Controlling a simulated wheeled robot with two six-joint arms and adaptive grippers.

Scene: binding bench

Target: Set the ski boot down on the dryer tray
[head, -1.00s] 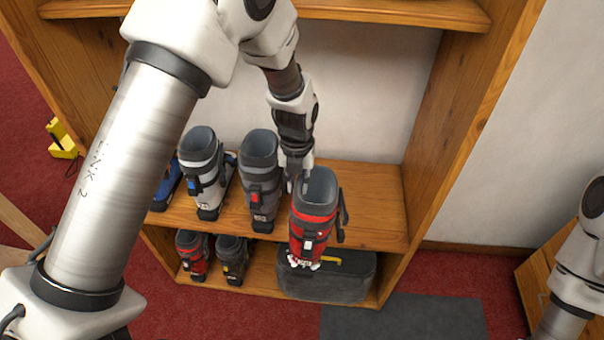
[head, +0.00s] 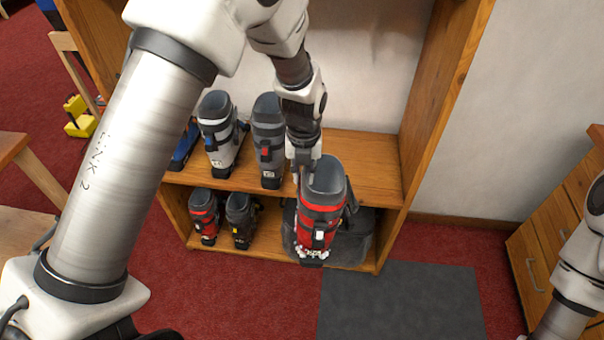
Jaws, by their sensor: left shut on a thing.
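A red and grey ski boot (head: 322,210) hangs upright in the air in front of the wooden shelf unit. My left gripper (head: 306,178) is shut on the upper edge of its shaft, on the left side. The boot hides part of a dark grey bag (head: 357,240) on the lower shelf behind it. I see nothing that I can clearly tell is the dryer tray. My right arm shows at the right edge, but its gripper is out of view.
Grey-and-white (head: 218,135) and dark grey (head: 268,145) boots stand on the middle shelf (head: 365,165), with a blue one further left. Two smaller boots (head: 203,215) stand below. A dark grey mat (head: 400,300) lies on red carpet. A drawer cabinet (head: 550,215) stands right, a wooden table (head: 25,205) left.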

